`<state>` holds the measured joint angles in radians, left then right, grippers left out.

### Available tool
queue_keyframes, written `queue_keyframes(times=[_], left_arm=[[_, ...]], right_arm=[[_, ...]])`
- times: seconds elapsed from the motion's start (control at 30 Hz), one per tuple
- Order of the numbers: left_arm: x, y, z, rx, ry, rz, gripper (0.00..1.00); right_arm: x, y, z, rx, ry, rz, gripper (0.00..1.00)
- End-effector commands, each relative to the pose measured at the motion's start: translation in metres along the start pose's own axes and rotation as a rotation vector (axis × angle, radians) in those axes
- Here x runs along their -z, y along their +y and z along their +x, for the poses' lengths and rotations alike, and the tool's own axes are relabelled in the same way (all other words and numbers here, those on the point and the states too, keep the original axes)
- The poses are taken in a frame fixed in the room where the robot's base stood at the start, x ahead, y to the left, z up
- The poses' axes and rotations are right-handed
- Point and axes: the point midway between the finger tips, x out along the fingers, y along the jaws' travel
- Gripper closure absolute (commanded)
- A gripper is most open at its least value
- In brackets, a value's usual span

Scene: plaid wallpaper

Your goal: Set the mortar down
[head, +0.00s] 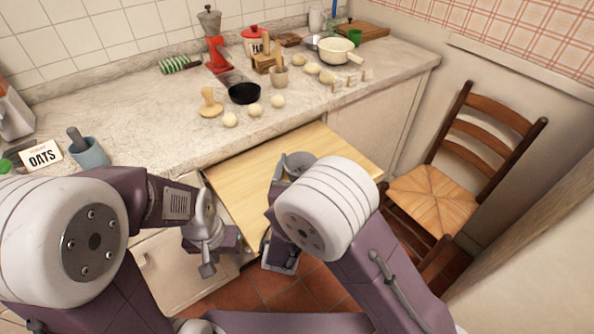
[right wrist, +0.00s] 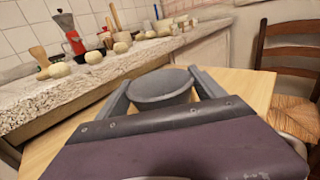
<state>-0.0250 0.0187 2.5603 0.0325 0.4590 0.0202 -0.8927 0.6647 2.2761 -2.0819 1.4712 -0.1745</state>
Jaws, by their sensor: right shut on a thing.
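The grey mortar (right wrist: 160,88) is a round bowl between the two fingers of my right gripper (right wrist: 163,84), which is shut on it. In the head view the mortar (head: 301,160) shows partly behind my right wrist, over the pale wooden pull-out board (head: 245,175). It looks upright, with its rim up. Its base is hidden, so I cannot tell whether it touches the board. My left gripper (head: 217,250) hangs in front of the board's left edge, apart from the mortar. Its fingers are too unclear to read.
The stone counter (head: 130,115) behind the board holds a black bowl (head: 244,93), several dough balls (head: 278,101), a blue-grey cup (head: 90,152) and an oats box (head: 41,155). A wooden chair (head: 433,196) stands to the right. The board's visible surface is bare around the mortar.

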Motion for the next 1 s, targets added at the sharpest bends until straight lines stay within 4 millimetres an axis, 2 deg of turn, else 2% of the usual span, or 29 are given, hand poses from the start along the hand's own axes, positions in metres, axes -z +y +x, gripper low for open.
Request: queue_keyframes(times=[0.03,0.2,0.37,0.4,0.47,0.77,0.87,1.0], left_arm=[[-0.001,0.000,0.006,0.000,0.000,0.000,0.64],[0.000,0.000,0.002,0.000,0.000,0.000,0.64],[-0.001,0.000,0.007,0.000,0.000,0.000,0.64],[0.000,0.000,0.005,0.000,0.000,0.000,0.64],[0.000,0.000,0.005,0.000,0.000,0.000,0.64],[0.000,0.000,0.000,0.000,0.000,0.000,0.64],[0.000,0.000,0.001,0.000,0.000,0.000,0.64],[0.000,0.000,-0.001,0.000,0.000,0.000,0.64]], right_arm=[[0.005,-0.001,0.000,-0.001,-0.004,0.001,0.94],[0.001,-0.001,0.000,-0.002,-0.003,0.001,0.94],[0.006,-0.001,0.000,-0.001,-0.004,0.001,0.94],[0.006,-0.001,0.000,-0.001,-0.001,0.000,0.13],[0.005,-0.001,0.000,-0.001,-0.001,0.000,0.00],[0.000,-0.001,0.000,-0.001,-0.002,0.001,0.00],[0.002,0.001,-0.011,-0.005,-0.001,0.000,0.00],[0.001,0.001,-0.040,-0.008,-0.001,-0.001,0.00]])
